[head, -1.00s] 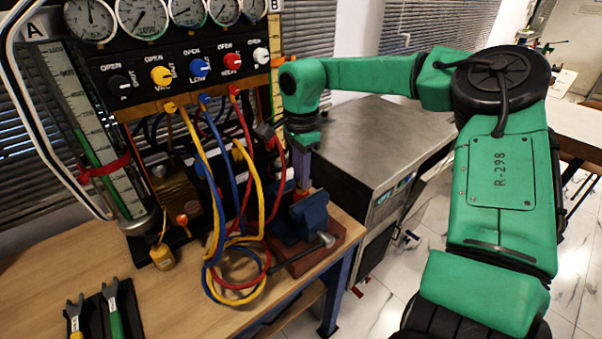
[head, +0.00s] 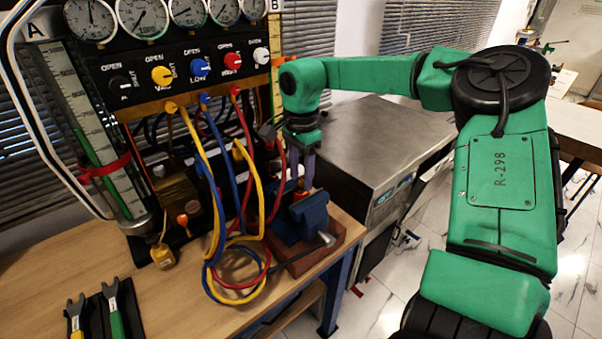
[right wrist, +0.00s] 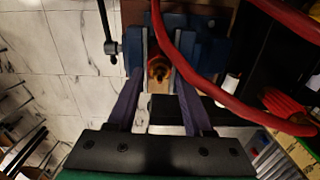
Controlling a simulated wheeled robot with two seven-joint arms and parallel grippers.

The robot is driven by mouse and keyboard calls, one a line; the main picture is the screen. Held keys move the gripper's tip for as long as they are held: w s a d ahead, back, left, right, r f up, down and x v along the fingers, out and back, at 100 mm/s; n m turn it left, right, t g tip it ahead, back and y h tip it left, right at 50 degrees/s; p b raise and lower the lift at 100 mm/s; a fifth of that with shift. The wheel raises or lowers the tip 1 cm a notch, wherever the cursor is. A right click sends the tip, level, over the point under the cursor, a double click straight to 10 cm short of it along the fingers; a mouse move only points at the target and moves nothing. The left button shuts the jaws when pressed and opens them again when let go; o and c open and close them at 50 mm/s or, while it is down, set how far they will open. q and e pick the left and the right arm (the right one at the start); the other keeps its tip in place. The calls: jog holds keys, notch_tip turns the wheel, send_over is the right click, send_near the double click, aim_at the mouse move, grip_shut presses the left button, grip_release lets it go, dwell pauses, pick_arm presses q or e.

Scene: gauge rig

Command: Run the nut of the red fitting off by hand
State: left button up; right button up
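My right gripper (head: 302,188) points down just above the blue vise (head: 300,218), beside the red hose (head: 280,165). In the right wrist view its two fingers (right wrist: 158,62) stand apart, with a small brass-orange fitting (right wrist: 158,70) in the gap between them. I see no clear contact with either finger. The red hose (right wrist: 188,60) loops past the fingertips, and the blue vise (right wrist: 200,45) lies beyond them. Whether this fitting is on the red hose's end I cannot tell. The nut's details are too small and dark to make out. My left gripper is out of view.
The valve panel (head: 188,75) with gauges stands at the back left. Yellow and blue hoses (head: 210,170) hang in loops close by. Two wrenches (head: 112,310) lie at the table's front left. A grey metal cabinet (head: 385,140) stands to the right.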

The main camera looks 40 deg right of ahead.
aim_at(301, 176)
notch_tip(301, 176, up, 15)
jog(key=shift+f, duration=0.2)
jog(key=shift+f, duration=0.1)
dwell(0.5)
